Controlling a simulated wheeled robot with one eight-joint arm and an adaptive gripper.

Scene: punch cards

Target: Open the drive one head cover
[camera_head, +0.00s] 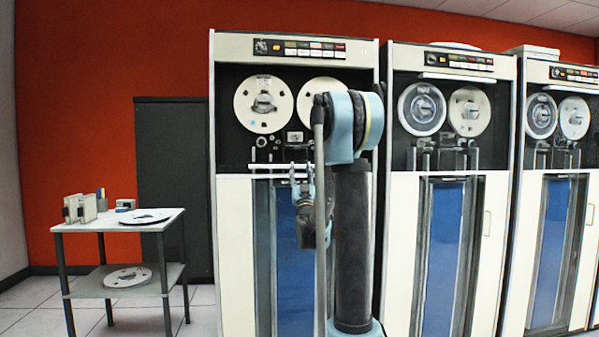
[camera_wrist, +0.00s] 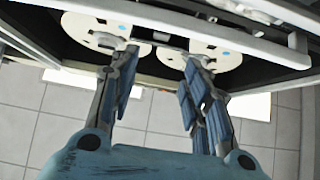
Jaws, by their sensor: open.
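Drive one (camera_head: 228,120) is the leftmost tall white tape cabinet, with two pale reels behind its dark upper bay. A horizontal white bar (camera_head: 262,167) crosses the lower part of that bay. I cannot tell for sure whether this bar belongs to the head cover. My gripper (camera_head: 302,172) is in front of drive one, at about the bar's height, fingers pointing up. In the wrist view my gripper (camera_wrist: 160,62) is open and empty, its fingertips close to a pale rail (camera_wrist: 178,44) below the reels (camera_wrist: 97,32). Contact cannot be told. My arm hides the right part of the bay.
Drive two (camera_head: 393,220) and another drive (camera_head: 523,200) stand to the right, each with a white bar high in its bay. A small table (camera_head: 160,225) with reels and boxes stands at the left. A dark cabinet (camera_head: 172,170) is behind it. Tiled floor is clear between.

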